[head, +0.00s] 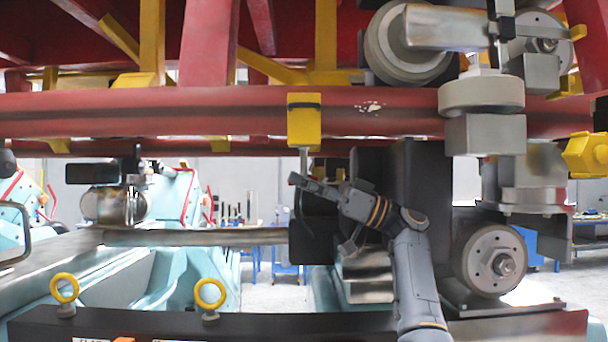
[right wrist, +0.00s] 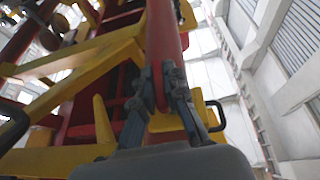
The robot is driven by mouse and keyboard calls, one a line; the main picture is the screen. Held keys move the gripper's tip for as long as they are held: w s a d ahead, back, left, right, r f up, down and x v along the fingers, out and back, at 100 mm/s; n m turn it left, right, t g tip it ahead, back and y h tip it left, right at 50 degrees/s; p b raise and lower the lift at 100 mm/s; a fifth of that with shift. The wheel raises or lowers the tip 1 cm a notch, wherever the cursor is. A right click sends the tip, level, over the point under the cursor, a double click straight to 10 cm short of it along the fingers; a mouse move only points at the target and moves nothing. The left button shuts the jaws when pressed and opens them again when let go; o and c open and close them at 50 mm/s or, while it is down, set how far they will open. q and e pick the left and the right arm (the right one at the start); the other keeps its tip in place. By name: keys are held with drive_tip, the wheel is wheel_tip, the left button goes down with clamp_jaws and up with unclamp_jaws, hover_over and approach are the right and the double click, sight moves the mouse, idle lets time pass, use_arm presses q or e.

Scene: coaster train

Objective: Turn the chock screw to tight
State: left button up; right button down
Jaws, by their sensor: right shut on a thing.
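The yellow chock (head: 304,122) sits on the long red tube, with a dark band near its top. Its thin grey screw (head: 304,160) hangs straight down from its underside. My right gripper (head: 296,181) is at the lower end of the screw, shut on it from below. In the right wrist view, the two fingers of my right gripper (right wrist: 160,95) point up along the red tube, with the yellow chock (right wrist: 167,123) close by. The screw's gripped end is hidden between the fingers, and its tightness cannot be told. My left gripper is not in view.
The red tube (head: 200,115) crosses above my right arm. Yellow lifting rings (head: 209,293) stand on the black beam in front. A black handle (right wrist: 218,115) shows beside the fingers.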

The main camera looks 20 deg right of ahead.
drive_tip(key=shift+r+n+g+y, duration=0.1)
drive_tip(key=shift+n+g+y, duration=0.25)
drive_tip(key=shift+g, duration=0.45)
drive_tip(key=shift+p, duration=0.3)
drive_tip(key=c, duration=1.4)
unclamp_jaws()
drive_tip(key=shift+a, duration=0.1)
drive_tip(key=v, duration=0.7)
drive_tip(key=shift+d, duration=0.35)
drive_tip(key=shift+a, duration=0.15)
